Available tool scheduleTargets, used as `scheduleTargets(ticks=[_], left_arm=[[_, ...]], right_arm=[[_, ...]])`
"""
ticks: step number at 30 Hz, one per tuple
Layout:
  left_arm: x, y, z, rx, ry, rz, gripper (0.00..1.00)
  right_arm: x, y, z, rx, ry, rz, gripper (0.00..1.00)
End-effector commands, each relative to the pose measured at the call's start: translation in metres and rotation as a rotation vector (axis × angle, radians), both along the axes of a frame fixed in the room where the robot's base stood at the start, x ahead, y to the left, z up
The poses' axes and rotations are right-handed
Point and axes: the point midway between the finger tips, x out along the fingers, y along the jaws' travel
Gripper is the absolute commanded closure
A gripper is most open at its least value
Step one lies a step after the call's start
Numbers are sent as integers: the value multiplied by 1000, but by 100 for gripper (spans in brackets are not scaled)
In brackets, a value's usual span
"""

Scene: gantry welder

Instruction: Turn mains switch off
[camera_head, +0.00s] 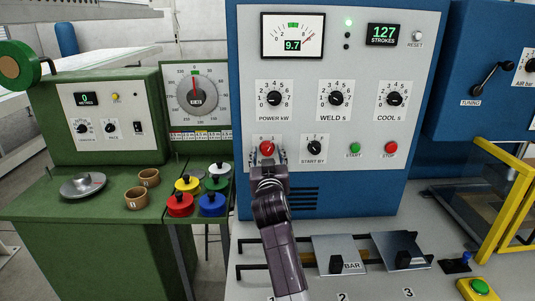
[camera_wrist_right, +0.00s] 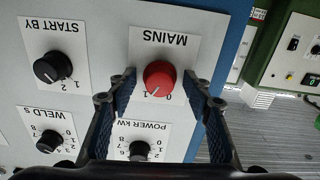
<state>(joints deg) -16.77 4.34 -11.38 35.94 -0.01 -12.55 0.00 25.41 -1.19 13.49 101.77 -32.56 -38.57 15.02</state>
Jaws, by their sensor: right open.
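The mains switch is a red rotary knob (camera_head: 267,148) on a white plate at the lower left of the grey welder panel. In the right wrist view the red knob (camera_wrist_right: 159,77) sits under the upside-down MAINS label, with 0 and 1 marked beside it. Its exact pointer position is hard to tell. My right gripper (camera_head: 267,158) is at the knob in the head view. In the wrist view its open fingers (camera_wrist_right: 161,84) stand on either side of the knob, with visible gaps. My left gripper is not in view.
The START BY knob (camera_head: 314,148) is right of the mains switch, and the POWER knob (camera_head: 274,98) is above it. Coloured knobbed discs (camera_head: 212,205) stand on the green bench at left.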

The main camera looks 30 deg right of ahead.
Motion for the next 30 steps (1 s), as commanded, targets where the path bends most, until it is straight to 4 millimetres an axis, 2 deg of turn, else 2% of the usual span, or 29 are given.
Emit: scheduleTargets(ticks=[1,12,22,30], left_arm=[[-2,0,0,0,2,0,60],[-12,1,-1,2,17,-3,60],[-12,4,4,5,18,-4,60],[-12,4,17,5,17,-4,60]], right_arm=[[0,0,0,0,0,0,58],[0,0,0,-1,1,0,96],[0,0,1,-47,30,1,96],[0,-1,2,-202,126,0,96]])
